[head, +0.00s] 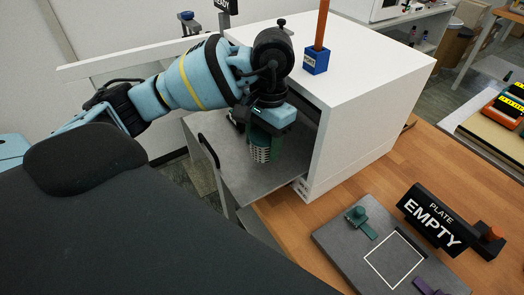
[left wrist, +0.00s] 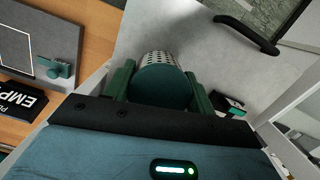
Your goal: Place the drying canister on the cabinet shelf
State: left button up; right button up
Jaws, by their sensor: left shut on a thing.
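The drying canister (head: 260,154) has a perforated silver body and a dark teal top in the left wrist view (left wrist: 163,84). My left gripper (head: 264,132) is shut on it, with a green finger on each side. It holds the canister in front of the white cabinet (head: 365,95), over the cabinet's grey open door panel (head: 215,165). I cannot tell whether the canister touches the panel. The cabinet's inside and its shelf are largely hidden by my arm and the cabinet top. My right gripper is not in view.
A black handle (head: 209,150) stands on the panel's outer edge. A blue block (head: 316,61) with an orange rod sits on the cabinet top. A grey plate (head: 350,235) with a black EMPTY sign (head: 433,218) lies on the wooden table at right. A small black-and-green object (left wrist: 230,105) is beside the gripper.

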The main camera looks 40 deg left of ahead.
aim_at(263, 153)
pick_arm(q)
jog(key=shift+f, duration=1.75)
jog(key=shift+f, duration=0.15)
jog(key=o, duration=1.1)
jog(key=r, duration=0.4)
jog(key=w+r, duration=0.1)
jog(key=r, duration=0.7)
jog(key=shift+w+d+r+p, duration=0.15)
jog(key=shift+w+d+p, duration=0.05)
jog(key=shift+p, duration=0.15)
